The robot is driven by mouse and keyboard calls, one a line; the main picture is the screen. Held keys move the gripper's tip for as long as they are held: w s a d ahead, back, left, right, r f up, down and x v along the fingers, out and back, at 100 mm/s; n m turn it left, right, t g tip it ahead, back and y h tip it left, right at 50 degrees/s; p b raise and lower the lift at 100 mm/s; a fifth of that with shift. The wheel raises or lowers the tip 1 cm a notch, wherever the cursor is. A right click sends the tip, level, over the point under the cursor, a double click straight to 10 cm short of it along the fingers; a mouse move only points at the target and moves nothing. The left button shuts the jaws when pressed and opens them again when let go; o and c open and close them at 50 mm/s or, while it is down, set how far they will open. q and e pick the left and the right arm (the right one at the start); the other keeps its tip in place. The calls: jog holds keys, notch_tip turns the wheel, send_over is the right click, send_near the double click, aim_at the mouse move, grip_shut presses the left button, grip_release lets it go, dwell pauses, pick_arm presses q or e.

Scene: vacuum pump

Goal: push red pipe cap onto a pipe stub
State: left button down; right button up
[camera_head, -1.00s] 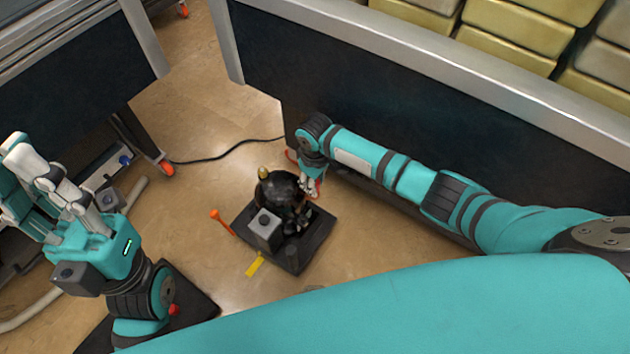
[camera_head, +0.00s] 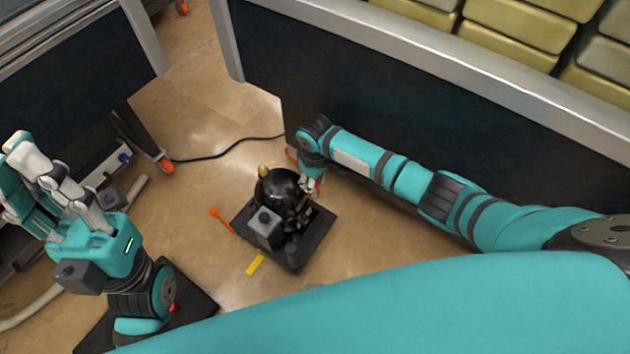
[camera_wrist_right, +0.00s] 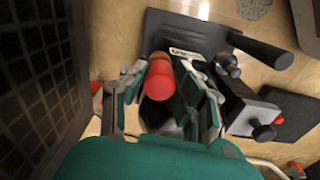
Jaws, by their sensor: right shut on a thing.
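The black vacuum pump (camera_head: 278,188) stands on a dark base plate (camera_head: 312,243) on the floor, in the middle of the head view. My right gripper (camera_head: 313,188) is at the pump's right side, fingers pointing down. In the right wrist view, my right gripper (camera_wrist_right: 160,82) is shut on the red pipe cap (camera_wrist_right: 158,88). An orange-red part shows directly beyond the cap, close to the pump body; I cannot tell whether the cap touches a pipe stub, as the stub is hidden. My left gripper (camera_head: 48,185) is open and empty at the left, away from the pump.
A dark-sided workbench (camera_head: 400,110) stands just behind my right arm. Another bench (camera_head: 75,75) is at upper left. An orange tool (camera_head: 221,220) and a yellow piece (camera_head: 256,264) lie on the floor near the base plate. A black cable (camera_head: 225,152) runs across the floor.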

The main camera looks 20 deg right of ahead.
jog(key=shift+s+f, duration=0.1)
jog(key=shift+f, duration=0.3)
jog(key=shift+f, duration=0.25)
jog(key=shift+c, duration=1.1)
jog(key=shift+o, duration=0.3)
jog(key=shift+f, duration=0.2)
jog(key=o, duration=1.2)
jog(key=shift+a+r, duration=0.1)
jog(key=shift+o, duration=0.2)
jog(key=shift+r, duration=0.1)
jog(key=shift+r, duration=0.1)
